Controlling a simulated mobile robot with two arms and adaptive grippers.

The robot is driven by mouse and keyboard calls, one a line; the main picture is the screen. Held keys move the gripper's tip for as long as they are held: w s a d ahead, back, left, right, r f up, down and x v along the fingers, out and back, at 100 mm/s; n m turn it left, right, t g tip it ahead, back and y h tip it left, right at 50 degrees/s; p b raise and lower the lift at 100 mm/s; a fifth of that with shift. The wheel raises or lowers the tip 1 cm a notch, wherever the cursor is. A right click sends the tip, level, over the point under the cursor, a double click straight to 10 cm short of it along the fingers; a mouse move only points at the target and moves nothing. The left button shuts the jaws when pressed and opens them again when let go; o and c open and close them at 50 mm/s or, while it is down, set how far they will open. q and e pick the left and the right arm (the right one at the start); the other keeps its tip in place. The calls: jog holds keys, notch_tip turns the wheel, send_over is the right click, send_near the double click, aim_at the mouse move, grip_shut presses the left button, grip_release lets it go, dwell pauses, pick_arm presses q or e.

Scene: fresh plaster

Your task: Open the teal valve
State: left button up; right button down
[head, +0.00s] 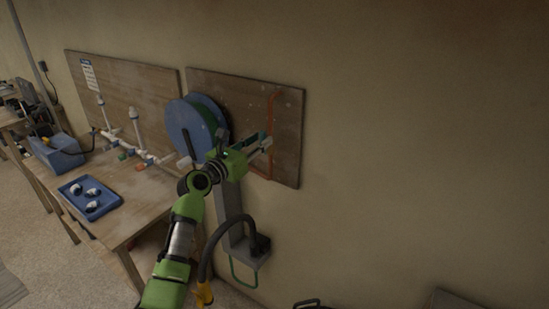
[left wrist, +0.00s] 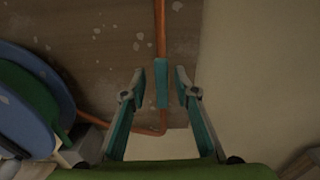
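The teal valve (left wrist: 162,84) shows in the left wrist view as a short upright teal handle on a copper pipe (left wrist: 161,28). The pipe runs down a wooden board and bends left below the handle. My left gripper (left wrist: 160,78) is open, with one finger on each side of the handle and a visible gap on both sides. In the head view my left gripper (head: 264,146) reaches to the board (head: 232,86), in front of the copper pipe (head: 276,110); there the gripper mostly hides the valve. My right gripper is not in view.
A blue hose reel (head: 185,125) is mounted just left of my gripper. Left of it stands a wooden table (head: 128,205) with a blue tray (head: 75,205) and white pipework (head: 135,143). A grey bracket (head: 244,262) is below my arm. The wall to the right is bare.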

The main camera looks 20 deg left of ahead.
pick_arm(q)
jog(key=s+a, duration=0.1)
jog(key=s, duration=1.1)
jog(key=shift+a, duration=0.3)
jog(key=shift+w, duration=0.1)
